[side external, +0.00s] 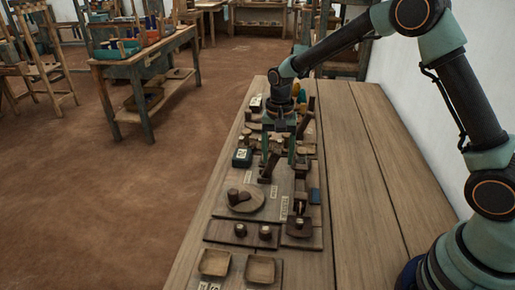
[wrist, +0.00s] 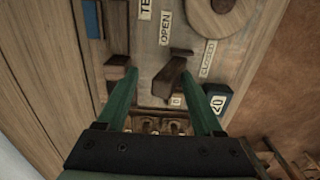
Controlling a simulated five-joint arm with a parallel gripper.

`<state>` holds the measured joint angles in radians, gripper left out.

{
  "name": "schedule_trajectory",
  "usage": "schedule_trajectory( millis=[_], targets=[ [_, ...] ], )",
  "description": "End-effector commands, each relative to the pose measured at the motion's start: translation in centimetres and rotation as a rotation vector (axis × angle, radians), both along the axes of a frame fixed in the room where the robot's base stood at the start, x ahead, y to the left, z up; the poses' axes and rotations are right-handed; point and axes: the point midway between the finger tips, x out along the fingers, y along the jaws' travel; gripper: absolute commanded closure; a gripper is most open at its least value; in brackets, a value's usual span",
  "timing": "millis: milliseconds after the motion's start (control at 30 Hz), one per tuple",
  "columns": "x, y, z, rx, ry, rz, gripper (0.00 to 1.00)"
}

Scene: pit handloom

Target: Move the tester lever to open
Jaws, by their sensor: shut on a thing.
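The tester lever is a dark wooden bar (wrist: 170,78) on the tester board, between my green fingers in the wrist view. It also shows below my gripper in the side view (side external: 271,166), tilted. An OPEN label (wrist: 165,28) and a CLOSED label (wrist: 208,58) lie on the board beyond it, CLOSED to the right. My gripper (wrist: 160,82) is down over the lever, shut on it; the exact contact is hard to see. In the side view my gripper (side external: 278,148) points down at the board. The lever's foot is partly hidden.
A dark block marked 20 (wrist: 217,100) stands close beside my right finger. A wooden block (wrist: 116,72) is near the left finger. A round wooden disc with a knob (side external: 240,200) and two shallow trays (side external: 214,263) lie nearer the side camera. The table's right half (side external: 355,180) is clear.

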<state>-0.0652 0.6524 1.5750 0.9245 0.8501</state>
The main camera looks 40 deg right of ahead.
Motion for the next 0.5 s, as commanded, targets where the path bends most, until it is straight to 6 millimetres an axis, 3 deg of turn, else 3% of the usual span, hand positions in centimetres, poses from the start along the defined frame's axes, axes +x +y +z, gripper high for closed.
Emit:
schedule_trajectory(
  millis=[500],
  targets=[
    [0.3, 0.0, 4.5, 0.001, -0.011, 0.0, 0.38]
  ],
)
